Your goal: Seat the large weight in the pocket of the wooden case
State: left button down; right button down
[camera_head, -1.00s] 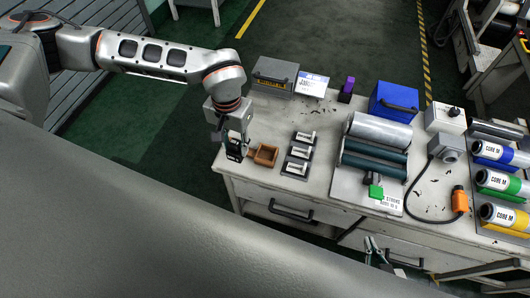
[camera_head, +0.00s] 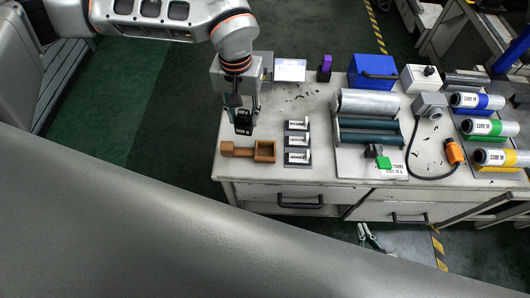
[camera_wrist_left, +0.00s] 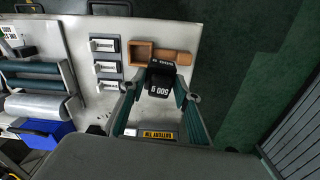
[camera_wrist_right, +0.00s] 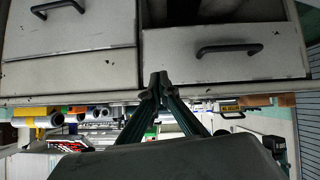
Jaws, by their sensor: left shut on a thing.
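My left gripper (camera_head: 243,122) is shut on the black large weight (camera_head: 244,128), marked 500 g in the left wrist view (camera_wrist_left: 158,88). It holds the weight above the table, near the back of the wooden case. The brown wooden case (camera_head: 264,160) lies near the table's front left edge, its square pocket open and empty, with a narrower wooden part on its left. The case also shows in the left wrist view (camera_wrist_left: 129,52), partly close behind the weight. My right gripper (camera_wrist_right: 157,86) is shut and empty, low in front of the drawers.
Several small labelled blocks stand in a column of black holders (camera_head: 298,143) right of the case. Further right are a roller unit (camera_head: 368,133), a blue box (camera_head: 372,70) and labelled cores (camera_head: 490,128). Drawers with handles (camera_head: 300,200) lie below the tabletop.

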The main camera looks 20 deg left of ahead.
pick_arm(q)
jog(key=w+d+r+n+b, duration=0.1)
jog(key=w+d+r, duration=0.1)
jog(key=d+r, duration=0.3)
jog(key=b, duration=0.2)
send_over(265, 154)
notch_tip(265, 154, down, 13)
jog(key=shift+n, duration=0.3)
jog(key=shift+d+f+b, duration=0.1)
jog(key=shift+f+b, duration=0.5)
jog(key=shift+f, duration=2)
jog(key=shift+w+f, duration=0.1)
jog(key=shift+f, duration=0.1)
jog(key=shift+r, duration=0.1)
jog(key=c, duration=1.5)
grip_release()
